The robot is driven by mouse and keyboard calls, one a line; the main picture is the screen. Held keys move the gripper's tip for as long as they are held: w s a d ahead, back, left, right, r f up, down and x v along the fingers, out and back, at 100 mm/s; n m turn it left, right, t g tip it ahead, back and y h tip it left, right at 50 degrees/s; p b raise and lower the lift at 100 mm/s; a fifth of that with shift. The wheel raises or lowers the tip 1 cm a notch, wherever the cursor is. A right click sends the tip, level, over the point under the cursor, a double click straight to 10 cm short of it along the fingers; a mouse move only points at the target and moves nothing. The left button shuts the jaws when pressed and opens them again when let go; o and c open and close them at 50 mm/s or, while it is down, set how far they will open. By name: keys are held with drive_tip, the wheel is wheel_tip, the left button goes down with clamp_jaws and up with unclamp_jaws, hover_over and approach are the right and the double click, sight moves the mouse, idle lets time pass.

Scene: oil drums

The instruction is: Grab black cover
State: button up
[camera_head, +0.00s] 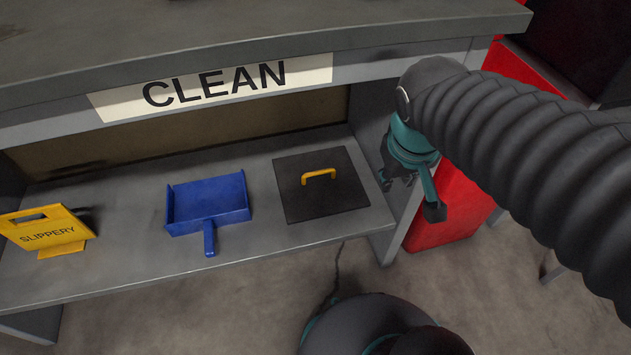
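The black cover (322,195) is a flat square plate lying on the lower shelf, at its right end. A yellow handle (319,175) stands up from its middle. My gripper (392,178) is to the right of the cover, near the shelf's right side panel, mostly hidden behind my teal wrist. It does not appear to touch the cover. Its fingers are dark and small, so whether they are open or shut is unclear.
The shelf (120,255) also holds a blue dustpan (208,200) left of the cover and a yellow "SLIPPERY" sign (45,230) at the far left. A tabletop with a "CLEAN" label (215,87) overhangs the shelf. A red cabinet (455,205) stands at right.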

drive_tip(key=w+a+f+n+g+h+b, duration=0.1)
drive_tip(key=w+a+f+n+h+b, duration=0.2)
drive_tip(key=w+a+f+n+h, duration=0.6)
drive_tip(key=n+t+b, duration=0.2)
drive_tip(key=n+t, duration=0.3)
drive_tip(key=n, duration=0.1)
approach(316, 173)
drive_tip(key=b+x, duration=0.1)
drive_tip(key=x, duration=0.4)
drive_tip(key=shift+d, duration=0.25)
drive_tip(key=shift+b+x, duration=0.35)
drive_tip(key=shift+x, duration=2.55)
drive_tip(key=shift+w+a, duration=0.1)
drive_tip(key=shift+a, duration=0.05)
clamp_jaws()
